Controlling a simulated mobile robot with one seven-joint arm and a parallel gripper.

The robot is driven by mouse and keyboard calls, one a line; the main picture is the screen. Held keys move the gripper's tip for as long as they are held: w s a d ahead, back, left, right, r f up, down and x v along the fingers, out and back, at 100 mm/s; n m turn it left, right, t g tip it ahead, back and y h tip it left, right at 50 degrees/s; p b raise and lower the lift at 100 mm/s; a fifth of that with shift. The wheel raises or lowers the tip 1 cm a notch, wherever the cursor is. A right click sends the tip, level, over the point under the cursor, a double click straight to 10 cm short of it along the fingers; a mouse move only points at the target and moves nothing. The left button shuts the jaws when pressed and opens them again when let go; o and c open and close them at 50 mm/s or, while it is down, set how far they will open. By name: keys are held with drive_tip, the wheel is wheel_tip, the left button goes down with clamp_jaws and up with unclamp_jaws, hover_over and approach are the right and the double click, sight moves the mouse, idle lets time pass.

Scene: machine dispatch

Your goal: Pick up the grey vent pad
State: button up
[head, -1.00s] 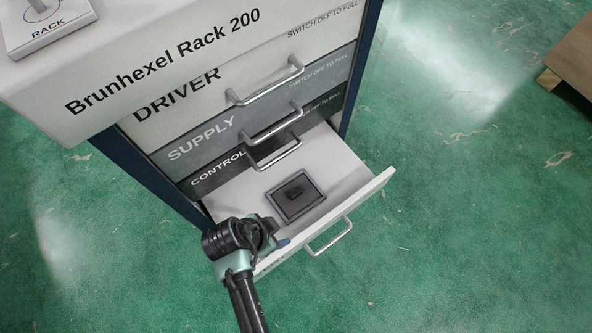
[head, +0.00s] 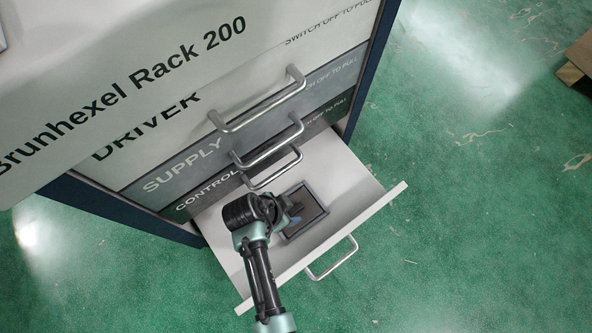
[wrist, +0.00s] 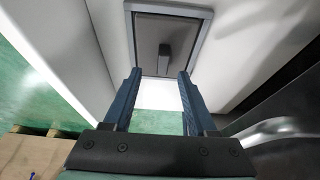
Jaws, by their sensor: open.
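The grey vent pad (wrist: 150,40) is a dark grey rectangle in a lighter frame with a small dark raised grip (wrist: 165,60) on it. It lies in the open bottom drawer (head: 345,170). In the head view the pad (head: 316,221) is partly hidden by my arm and gripper. My gripper (wrist: 157,75) is open and empty, its two blue fingers pointing at the pad. In the wrist view the raised grip shows between the fingertips, slightly beyond them. I cannot tell the exact gap. In the head view my gripper (head: 292,215) is over the drawer.
The rack cabinet (head: 60,130) stands behind the drawer, with the Driver, Supply and Control fronts shut and their metal handles (head: 265,100) sticking out above. The drawer's front wall (head: 375,212) and handle (head: 333,260) are on the near side. Green floor (head: 480,220) is clear to the right.

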sight(295, 209)
drive_tip(key=b+x, duration=0.3)
drive_tip(key=x, duration=0.1)
drive_tip(key=shift+w+a+f+b, duration=0.15)
drive_tip(key=shift+w+f+b, duration=0.1)
drive_tip(key=shift+b, duration=0.1)
drive_tip(key=shift+w+d+f, duration=0.15)
drive_tip(key=shift+d+f, duration=0.05)
drive_tip(key=shift+f, duration=0.15)
drive_tip(key=shift+r, duration=0.1)
clamp_jaws()
